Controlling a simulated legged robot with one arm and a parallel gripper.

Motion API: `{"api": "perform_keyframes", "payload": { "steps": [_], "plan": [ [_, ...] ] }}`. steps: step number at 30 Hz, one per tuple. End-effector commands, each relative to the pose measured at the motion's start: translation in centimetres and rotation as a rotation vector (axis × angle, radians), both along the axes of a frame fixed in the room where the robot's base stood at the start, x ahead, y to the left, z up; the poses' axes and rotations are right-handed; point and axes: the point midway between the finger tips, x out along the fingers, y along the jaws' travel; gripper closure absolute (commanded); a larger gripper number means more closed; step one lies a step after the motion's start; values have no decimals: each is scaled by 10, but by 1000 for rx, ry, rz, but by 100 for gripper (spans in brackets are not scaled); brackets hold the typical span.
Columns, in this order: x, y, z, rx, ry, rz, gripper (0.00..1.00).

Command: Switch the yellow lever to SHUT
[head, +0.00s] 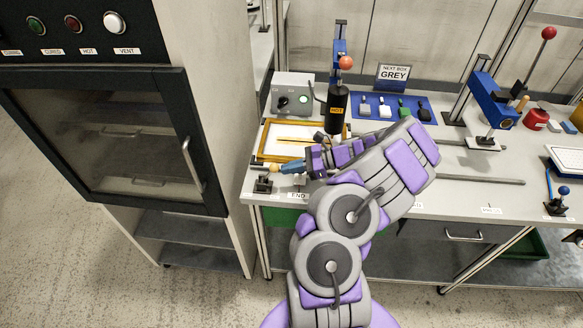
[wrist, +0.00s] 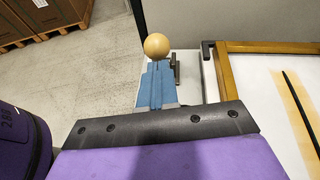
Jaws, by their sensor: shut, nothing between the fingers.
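The yellow lever's pale yellow ball knob (head: 272,168) stands above a small black base (head: 263,186) at the bench's front left corner. In the wrist view the knob (wrist: 157,45) is just beyond my fingertips, centred on them. My gripper (head: 284,168) points left across the bench, at about the knob's height in the picture. Its blue fingers are shut together and empty, as the wrist view (wrist: 158,68) also shows. I cannot tell whether the tips touch the knob. The lever's shaft is mostly hidden, and I can read no SHUT mark.
A wooden-framed screen (head: 262,142) lies right behind the knob. A black HOT bottle (head: 337,108) and a grey switch box (head: 292,95) stand behind my arm. A dark oven cabinet (head: 110,130) is at left. Open floor lies in front.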

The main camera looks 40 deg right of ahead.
Motion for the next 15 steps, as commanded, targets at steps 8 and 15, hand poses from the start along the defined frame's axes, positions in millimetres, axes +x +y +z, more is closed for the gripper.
{"api": "perform_keyframes", "payload": {
  "steps": [8, 15],
  "plan": [
    [2, 2, 7, -30, 30, -1, 100],
    [4, 4, 8, -44, 47, 1, 100]
  ]
}}
